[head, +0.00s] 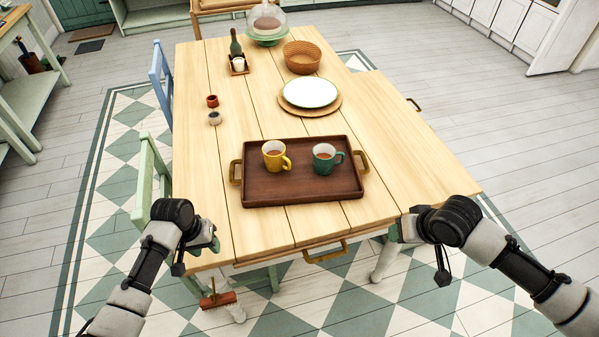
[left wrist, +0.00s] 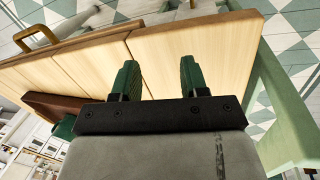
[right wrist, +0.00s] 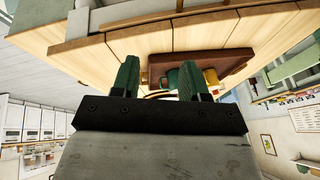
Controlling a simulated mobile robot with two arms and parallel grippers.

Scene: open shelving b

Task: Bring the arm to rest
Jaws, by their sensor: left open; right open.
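My left arm comes in at the lower left of the head view, with its gripper (head: 205,240) at the table's near left corner. In the left wrist view its two green fingers (left wrist: 158,80) stand apart with nothing between them. My right gripper (head: 409,228) is at the table's near right edge, partly hidden by its own wrist. In the right wrist view its fingers (right wrist: 158,78) are apart and empty. The brown tray (head: 300,196) lies flat on the wooden table (head: 225,120), apart from both grippers. A yellow mug (head: 274,155) and a green mug (head: 323,158) stand upright on it.
A white plate (head: 310,92), wicker basket (head: 302,57), green bottle (head: 236,46) and two small pots (head: 213,101) stand farther back. A green chair (head: 146,180) and a blue chair (head: 161,80) are at the left side. The table's right part is clear.

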